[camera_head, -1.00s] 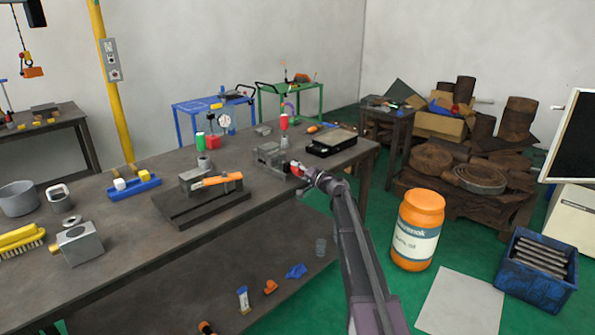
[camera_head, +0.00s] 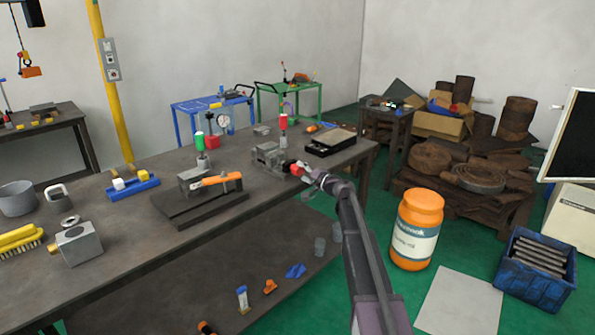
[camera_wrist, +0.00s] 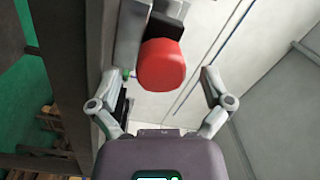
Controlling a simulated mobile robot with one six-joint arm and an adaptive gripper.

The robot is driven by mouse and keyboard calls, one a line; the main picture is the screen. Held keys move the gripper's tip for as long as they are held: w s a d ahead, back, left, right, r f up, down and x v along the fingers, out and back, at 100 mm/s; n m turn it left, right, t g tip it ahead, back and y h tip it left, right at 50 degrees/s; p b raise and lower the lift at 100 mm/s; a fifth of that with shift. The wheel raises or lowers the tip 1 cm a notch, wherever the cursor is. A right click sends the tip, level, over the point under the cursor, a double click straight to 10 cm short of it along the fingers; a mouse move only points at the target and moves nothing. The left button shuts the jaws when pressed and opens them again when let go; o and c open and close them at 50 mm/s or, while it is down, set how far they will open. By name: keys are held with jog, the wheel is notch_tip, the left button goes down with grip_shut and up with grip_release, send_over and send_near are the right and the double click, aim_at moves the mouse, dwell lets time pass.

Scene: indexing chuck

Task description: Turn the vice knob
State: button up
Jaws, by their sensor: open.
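The vice (camera_head: 268,155) is a grey block on the right part of the workbench. Its red knob (camera_head: 289,168) faces my arm at the bench's front edge. In the wrist view the red knob (camera_wrist: 162,62) is large, round and near the middle, with the dark vice body behind it. My gripper (camera_head: 304,169) is right beside the knob. In the wrist view my gripper (camera_wrist: 160,78) is open, with one finger on each side of the knob and visible gaps. Nothing is held. The knob's far side is hidden.
A black tray (camera_head: 330,145) lies behind the vice on the workbench (camera_head: 120,275). A block with an orange handle (camera_head: 221,180) is to the left. An orange jar (camera_head: 416,225) and a blue crate (camera_head: 540,285) stand on the floor at right.

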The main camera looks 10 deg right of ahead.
jog(key=shift+v, duration=2.35)
jog(key=shift+s, duration=0.1)
jog(key=n+h, duration=0.1)
jog(key=n, duration=0.9)
send_near(301, 171)
jog(key=v, duration=0.3)
jog(key=shift+s+a+f+t, duration=0.15)
jog(key=shift+s+t, duration=0.15)
jog(key=shift+t, duration=0.1)
jog(key=shift+w, duration=0.15)
jog(key=x, duration=1.3)
jog(key=shift+w+a+f, duration=0.1)
jog(key=shift+w+a, duration=0.05)
jog(key=shift+w, duration=0.15)
jog(key=shift+c, duration=0.2)
jog(key=c, duration=1.1)
